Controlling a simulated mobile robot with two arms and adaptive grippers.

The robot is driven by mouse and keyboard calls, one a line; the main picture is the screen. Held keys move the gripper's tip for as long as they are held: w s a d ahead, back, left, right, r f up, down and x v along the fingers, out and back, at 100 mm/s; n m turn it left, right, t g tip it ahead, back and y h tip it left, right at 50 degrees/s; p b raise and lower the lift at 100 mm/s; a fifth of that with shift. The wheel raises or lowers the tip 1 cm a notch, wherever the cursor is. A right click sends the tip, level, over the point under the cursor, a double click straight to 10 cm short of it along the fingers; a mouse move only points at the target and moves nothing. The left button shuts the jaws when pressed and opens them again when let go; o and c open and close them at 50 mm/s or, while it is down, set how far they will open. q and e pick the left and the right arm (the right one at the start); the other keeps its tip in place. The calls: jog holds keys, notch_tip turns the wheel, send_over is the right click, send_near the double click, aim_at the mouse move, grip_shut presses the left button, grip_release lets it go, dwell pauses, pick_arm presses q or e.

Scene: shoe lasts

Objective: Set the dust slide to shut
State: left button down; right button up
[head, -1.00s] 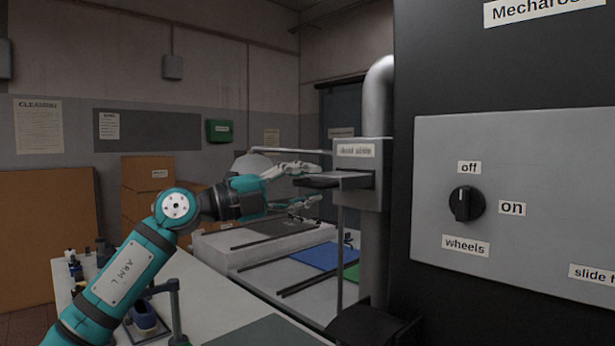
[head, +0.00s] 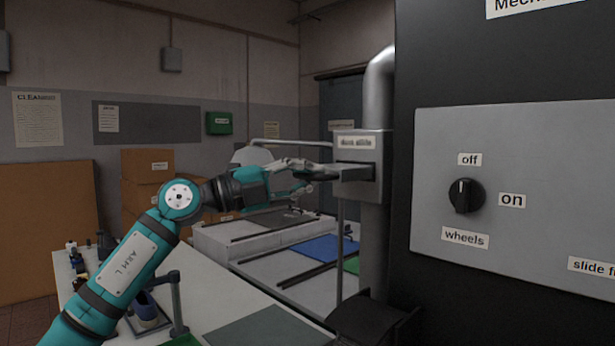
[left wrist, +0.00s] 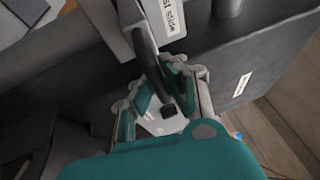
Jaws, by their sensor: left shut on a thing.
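The dust slide housing (head: 346,158) is a grey box on the vertical metal pipe, with a "dust slide" label on its front. My left gripper (head: 328,172) is at the plate's outer end, left of the housing, and is shut on the slide. In the left wrist view, the housing's label (left wrist: 167,20) is at the top and a dark bar runs down between the fingers (left wrist: 160,95). The exact grip is partly hidden by the fingers. My right gripper is not in view.
A dark machine with a grey panel (head: 540,225) and a "wheels" knob (head: 466,196) stands close on the right. The metal pipe (head: 377,230) runs down beside it. A pale bench (head: 230,310) with a lamp-like stand is below my left arm.

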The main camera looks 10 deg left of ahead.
aim_at(334, 166)
pick_arm(q)
jog(key=shift+w+f, duration=0.1)
jog(key=w+d+p, duration=0.1)
jog(key=p, duration=0.1)
jog(key=w+d+r+p, duration=0.1)
jog(key=w, duration=0.1)
jog(key=shift+d+p, duration=0.1)
jog(key=shift+p, duration=0.3)
jog(key=w+d, duration=0.1)
jog(key=w+p, duration=0.1)
jog(key=shift+w+d+f, duration=0.3)
jog(key=shift+w+d, duration=0.05)
jog(key=shift+w+d+f, duration=0.15)
jog(key=shift+w+f, duration=0.05)
jog(key=shift+f, duration=0.05)
jog(key=c, duration=1.3)
grip_release()
jog(key=shift+c, duration=0.2)
jog(key=shift+r, duration=0.1)
